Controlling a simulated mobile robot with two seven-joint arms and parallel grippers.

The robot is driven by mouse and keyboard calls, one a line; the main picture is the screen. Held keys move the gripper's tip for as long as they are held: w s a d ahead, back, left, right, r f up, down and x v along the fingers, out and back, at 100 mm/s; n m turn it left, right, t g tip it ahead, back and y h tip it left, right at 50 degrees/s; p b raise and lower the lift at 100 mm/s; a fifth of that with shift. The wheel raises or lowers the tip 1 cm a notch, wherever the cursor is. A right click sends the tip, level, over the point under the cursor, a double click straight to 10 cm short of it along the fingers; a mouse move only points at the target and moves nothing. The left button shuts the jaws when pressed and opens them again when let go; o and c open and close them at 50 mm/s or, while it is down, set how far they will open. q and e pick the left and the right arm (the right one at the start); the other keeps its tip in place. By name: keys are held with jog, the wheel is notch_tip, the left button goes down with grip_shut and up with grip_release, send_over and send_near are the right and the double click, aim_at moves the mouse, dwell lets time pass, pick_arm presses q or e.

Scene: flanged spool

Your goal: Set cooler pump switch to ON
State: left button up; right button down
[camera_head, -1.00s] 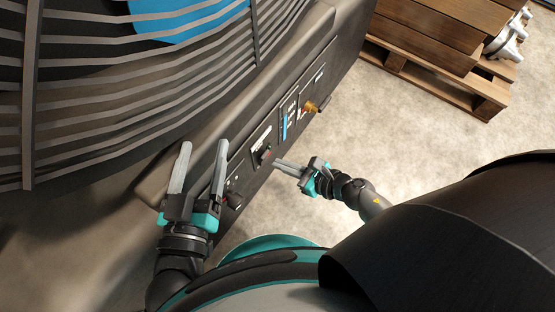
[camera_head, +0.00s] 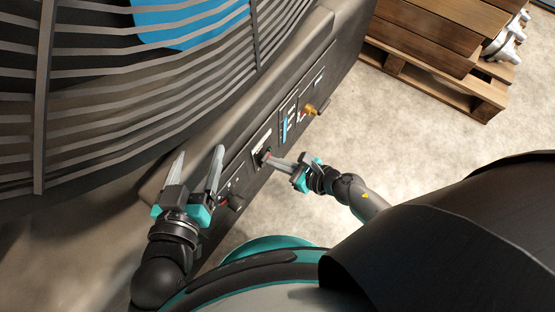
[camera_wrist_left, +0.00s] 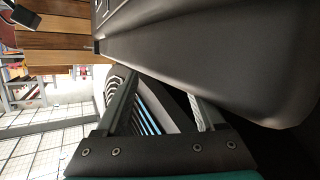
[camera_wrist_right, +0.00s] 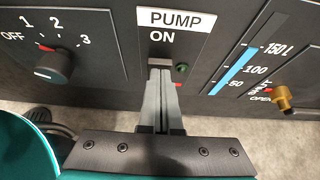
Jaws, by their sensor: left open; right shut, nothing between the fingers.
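The cooler's control panel (camera_head: 247,168) runs along its dark side in the head view. The pump switch plate (camera_wrist_right: 184,42), labelled PUMP and ON, is in the middle of the right wrist view, with a green lamp (camera_wrist_right: 182,69) beside a dark slot. My right gripper (camera_wrist_right: 161,75) is shut and empty, its fingertips at the switch just below the word ON. They cover most of the switch, so its position and any contact cannot be told. In the head view the right gripper (camera_head: 268,158) points left at the panel. My left gripper (camera_head: 200,154) is open and empty beside the cooler housing.
A rotary knob (camera_wrist_right: 53,66) marked OFF, 1, 2, 3 is left of the switch. A blue level gauge (camera_wrist_right: 235,70) and a brass valve (camera_wrist_right: 283,97) are to the right. A grille (camera_head: 120,100) fills the upper left. A wooden crate on a pallet (camera_head: 440,50) stands at the back right.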

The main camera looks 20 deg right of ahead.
aim_at(191, 183)
pick_arm(q)
jog(key=shift+a+f+g+y+p, duration=0.45)
jog(key=shift+a+g, duration=0.25)
jog(key=shift+g, duration=0.2)
jog(key=shift+s+a+f+g+y+p, duration=0.2)
jog(key=shift+a+g+y+p, duration=0.15)
jog(key=shift+a+g, duration=0.25)
jog(key=shift+s+a+f+g+y+p, duration=0.15)
jog(key=shift+a+g+y+p, duration=0.2)
jog(key=shift+a+g, duration=0.2)
jog(key=shift+f, duration=0.15)
pick_arm(e)
jog(key=shift+w+a+r, duration=0.1)
jog(key=shift+w+a, duration=0.05)
jog(key=shift+a, duration=0.05)
jog(key=shift+r, duration=0.1)
pick_arm(q)
jog(key=shift+r+p, duration=0.65)
jog(key=shift+r, duration=0.15)
pick_arm(e)
jog(key=shift+r, duration=0.7)
